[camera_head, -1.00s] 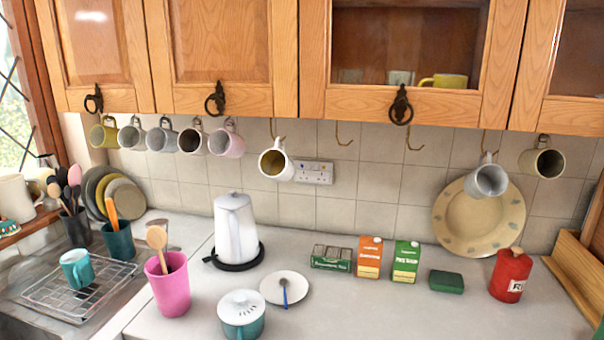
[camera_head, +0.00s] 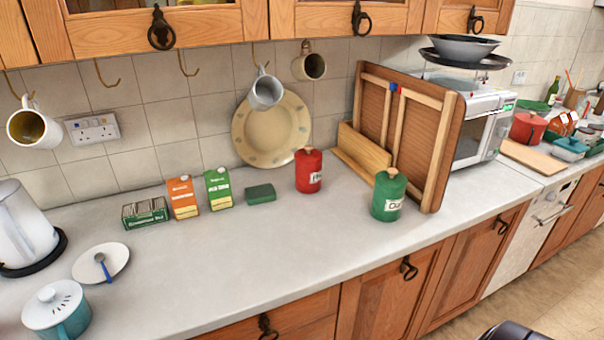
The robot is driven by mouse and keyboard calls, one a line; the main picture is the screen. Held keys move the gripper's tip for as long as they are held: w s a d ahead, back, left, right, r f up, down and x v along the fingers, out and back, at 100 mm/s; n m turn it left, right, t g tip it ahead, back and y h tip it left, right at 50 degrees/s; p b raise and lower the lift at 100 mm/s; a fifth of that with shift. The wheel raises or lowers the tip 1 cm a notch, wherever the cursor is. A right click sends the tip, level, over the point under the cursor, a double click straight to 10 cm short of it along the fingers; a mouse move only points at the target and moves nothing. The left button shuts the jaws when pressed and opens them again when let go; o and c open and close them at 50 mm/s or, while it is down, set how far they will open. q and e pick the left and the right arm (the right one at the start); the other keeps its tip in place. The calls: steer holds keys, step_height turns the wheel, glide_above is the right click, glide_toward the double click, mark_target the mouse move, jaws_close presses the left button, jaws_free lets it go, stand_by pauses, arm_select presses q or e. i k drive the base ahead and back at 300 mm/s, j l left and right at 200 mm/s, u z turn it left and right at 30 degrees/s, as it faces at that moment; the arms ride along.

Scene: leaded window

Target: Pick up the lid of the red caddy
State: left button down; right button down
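The red caddy (camera_head: 308,174) stands upright on the worktop near the back wall, right of centre, with a white label on its front. Its red lid (camera_head: 307,153) sits on top, with a small pale knob. A green caddy (camera_head: 389,197) with a white label and a similar lid stands to its right and nearer the front. Neither of my grippers is in view.
A green block (camera_head: 260,194), cartons (camera_head: 184,197) and a tea box (camera_head: 146,213) stand left of the red caddy. A plate (camera_head: 271,130) leans behind it. A wooden board (camera_head: 405,130) stands at right. The worktop in front is clear.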

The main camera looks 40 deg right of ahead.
mark_target(307, 154)
steer(key=z, duration=1.25)
